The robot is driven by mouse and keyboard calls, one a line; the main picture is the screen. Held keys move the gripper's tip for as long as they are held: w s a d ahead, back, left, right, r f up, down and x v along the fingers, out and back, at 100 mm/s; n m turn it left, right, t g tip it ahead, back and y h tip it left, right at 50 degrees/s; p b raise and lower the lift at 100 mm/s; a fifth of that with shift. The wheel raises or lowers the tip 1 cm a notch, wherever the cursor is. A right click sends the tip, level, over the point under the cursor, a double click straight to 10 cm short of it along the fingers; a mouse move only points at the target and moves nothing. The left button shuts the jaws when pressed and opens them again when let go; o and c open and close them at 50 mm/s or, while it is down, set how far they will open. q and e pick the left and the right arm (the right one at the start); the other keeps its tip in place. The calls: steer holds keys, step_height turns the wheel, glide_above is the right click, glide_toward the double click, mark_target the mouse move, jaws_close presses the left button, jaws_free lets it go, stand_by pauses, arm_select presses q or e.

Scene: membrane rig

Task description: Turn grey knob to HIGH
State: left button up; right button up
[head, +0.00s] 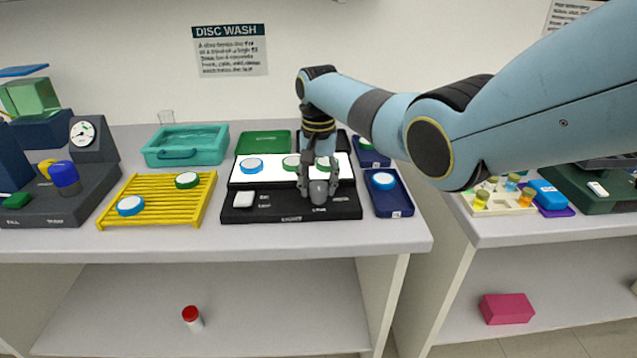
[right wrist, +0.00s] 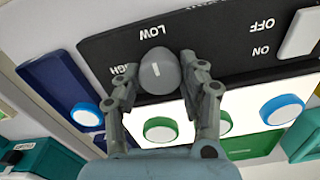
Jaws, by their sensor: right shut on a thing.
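The grey knob (head: 318,192) is on the black front panel (head: 240,212) of the lit white box. It also shows in the right wrist view (right wrist: 158,70), where a short white mark shows on its top. The LOW label (right wrist: 153,32) is above the knob in that view and the HIGH label (right wrist: 125,69) is to its left, partly hidden by a finger. My right gripper (head: 318,188) comes down from above, shut on the knob with one finger on each side; it also shows in the right wrist view (right wrist: 158,82). My left gripper is not in view.
A white switch (head: 244,199) is on the panel's left. Round blue and green lidded discs stand on the lit surface (head: 272,177), the yellow rack (head: 155,215) and the blue tray (head: 403,206). A teal basin (head: 185,158) is behind the rack.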

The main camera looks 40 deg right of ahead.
steer(key=n+p, duration=0.1)
steer(key=n, duration=0.3)
steer(key=shift+r+p, duration=0.1)
steer(key=shift+p, duration=0.25)
steer(key=n+p, duration=0.1)
steer(key=n, duration=0.3)
steer(key=shift+n, duration=0.3)
steer(key=n, duration=0.4)
steer(key=shift+p, duration=0.35)
steer(key=n, duration=0.5)
steer(key=shift+n, duration=0.3)
steer(key=o, duration=1.2)
steer(key=shift+c, duration=0.2)
